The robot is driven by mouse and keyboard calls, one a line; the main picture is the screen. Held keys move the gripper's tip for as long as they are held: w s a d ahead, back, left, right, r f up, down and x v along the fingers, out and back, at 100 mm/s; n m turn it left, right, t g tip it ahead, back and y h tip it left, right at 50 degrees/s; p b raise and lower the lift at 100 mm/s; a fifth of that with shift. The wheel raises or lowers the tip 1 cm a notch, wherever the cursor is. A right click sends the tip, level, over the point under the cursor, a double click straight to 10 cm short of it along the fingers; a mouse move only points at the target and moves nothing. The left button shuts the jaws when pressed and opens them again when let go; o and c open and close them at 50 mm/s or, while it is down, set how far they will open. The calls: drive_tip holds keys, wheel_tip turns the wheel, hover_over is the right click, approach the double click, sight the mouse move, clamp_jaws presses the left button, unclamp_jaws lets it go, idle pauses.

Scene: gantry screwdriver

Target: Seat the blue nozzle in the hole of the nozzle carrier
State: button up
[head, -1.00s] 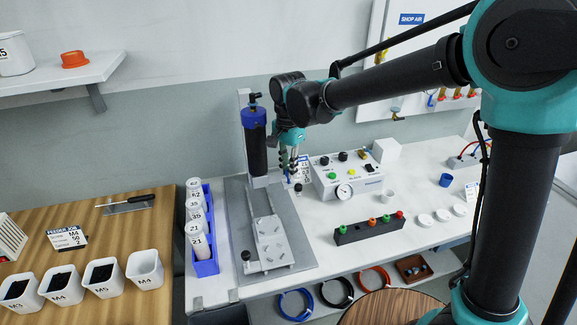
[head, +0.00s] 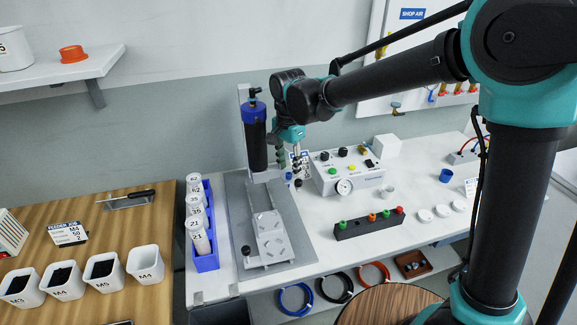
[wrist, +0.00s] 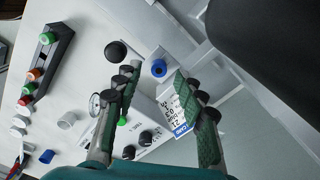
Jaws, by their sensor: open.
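The blue nozzle (wrist: 159,68) shows in the wrist view as a blue ring with a dark centre, upright at the end of a pale grey bracket (wrist: 184,43), which seems to be the nozzle carrier. I cannot tell whether it sits fully in the hole. In the head view the nozzle (head: 289,176) is a small blue spot below my gripper, beside the gantry. My gripper (wrist: 155,97) is open, with green-padded fingers to either side of the nozzle in the picture and apart from it. In the head view my gripper (head: 290,163) is partly hidden by its own wrist.
A black knob (wrist: 116,51) stands close left of the nozzle. The control box (head: 347,176) and a label card lie near the fingers. The gantry's column and dark blue-topped cylinder (head: 256,142) stand left. A black rack (head: 368,223) holds green, orange and red nozzles.

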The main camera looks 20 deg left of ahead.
sight(289, 173)
wheel_tip(289, 173, up, 12)
drive_tip(key=shift+f, duration=0.2)
idle(0.6)
drive_tip(key=w+d+f+n+t, duration=0.1)
drive_tip(key=w+d+f, duration=0.15)
drive_tip(key=d, duration=0.65)
drive_tip(key=w+d+f+y, duration=0.15)
drive_tip(key=d+f, duration=0.25)
drive_tip(key=d, duration=0.5)
drive_tip(key=w+d+f+n+t+h, duration=0.1)
drive_tip(key=w+d+f, duration=0.2)
drive_tip(key=d, duration=0.6)
drive_tip(key=s+d+f+n+t, duration=0.1)
drive_tip(key=s+d+f, duration=0.4)
drive_tip(key=d, duration=0.5)
drive_tip(key=s+d+f+n+t, duration=0.1)
drive_tip(key=s+d+f, duration=0.4)
drive_tip(key=d, duration=0.6)
drive_tip(key=shift+f, duration=0.15)
